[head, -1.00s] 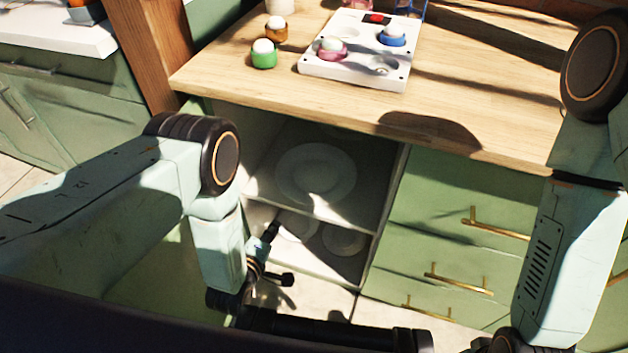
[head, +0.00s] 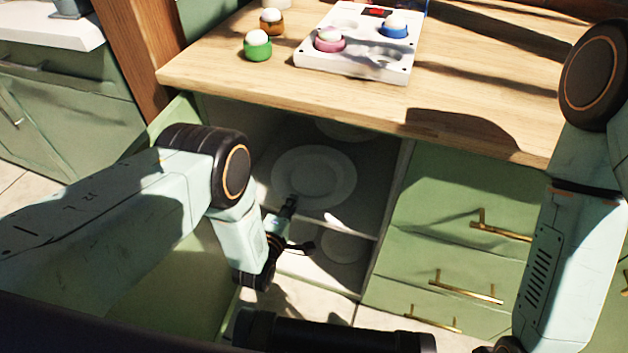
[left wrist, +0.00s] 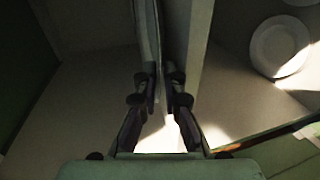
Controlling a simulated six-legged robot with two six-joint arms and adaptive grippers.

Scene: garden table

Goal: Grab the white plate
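A white plate (head: 325,174) lies flat on the upper shelf of an open cabinet under the counter. Another plate (head: 343,130) shows partly behind it, and one more (head: 343,243) lies in the shaded lower compartment. My left gripper (head: 293,226) is open at the front of the cabinet, by the near edge of the upper-shelf plate. In the left wrist view, the fingers (left wrist: 159,83) are apart, with a pale, thin edge-on form (left wrist: 146,35), seemingly the plate, running up beside the left finger. Contact cannot be told. My right gripper is out of view.
The upper shelf (head: 355,217) ends close to my left fingers. The wooden counter (head: 240,75) overhangs the cabinet and holds a white tray (head: 340,65) and egg cups. Green drawers (head: 445,220) with brass handles stand at the right.

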